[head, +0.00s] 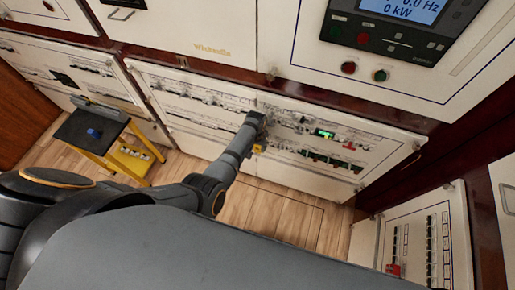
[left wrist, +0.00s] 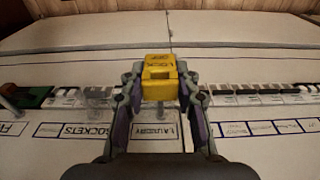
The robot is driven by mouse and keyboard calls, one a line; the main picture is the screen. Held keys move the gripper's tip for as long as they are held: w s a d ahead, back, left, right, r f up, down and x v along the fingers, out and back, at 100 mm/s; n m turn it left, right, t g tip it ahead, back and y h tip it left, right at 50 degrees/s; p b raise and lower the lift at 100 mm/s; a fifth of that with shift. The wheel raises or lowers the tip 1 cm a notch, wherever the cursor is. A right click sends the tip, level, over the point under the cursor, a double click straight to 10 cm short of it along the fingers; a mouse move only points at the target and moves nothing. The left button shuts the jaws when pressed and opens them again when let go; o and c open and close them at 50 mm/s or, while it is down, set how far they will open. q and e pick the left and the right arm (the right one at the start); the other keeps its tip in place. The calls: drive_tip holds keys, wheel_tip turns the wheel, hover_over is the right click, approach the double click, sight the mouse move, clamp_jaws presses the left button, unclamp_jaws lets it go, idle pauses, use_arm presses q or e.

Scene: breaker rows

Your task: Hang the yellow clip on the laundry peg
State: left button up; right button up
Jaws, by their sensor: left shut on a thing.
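My left gripper (left wrist: 160,92) is shut on the yellow clip (left wrist: 159,66), which bears the words LOCK OFF. The clip is between the two fingertips, in front of the breaker row. Below it in the left wrist view is the label reading LAUNDRY (left wrist: 155,132). I cannot tell whether the clip touches the peg. In the head view the left gripper (head: 257,126) is at the white breaker panel, with the yellow clip (head: 259,148) just below it. My right gripper is not in view.
A red clip (head: 393,269) is on the lower right panel.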

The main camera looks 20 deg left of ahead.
use_arm(q)
drive_tip(key=shift+w+b, duration=0.5)
drive_tip(key=shift+w, duration=0.2)
drive_tip(key=shift+s+r+p, duration=0.15)
drive_tip(key=shift+s+p, duration=0.5)
drive_tip(key=shift+p, duration=0.2)
drive_tip(key=shift+s+p, duration=0.5)
drive_tip(key=shift+p, duration=0.05)
drive_tip(key=shift+p, duration=0.45)
idle(0.6)
drive_tip(key=shift+w+b, duration=0.85)
drive_tip(key=shift+w, duration=0.05)
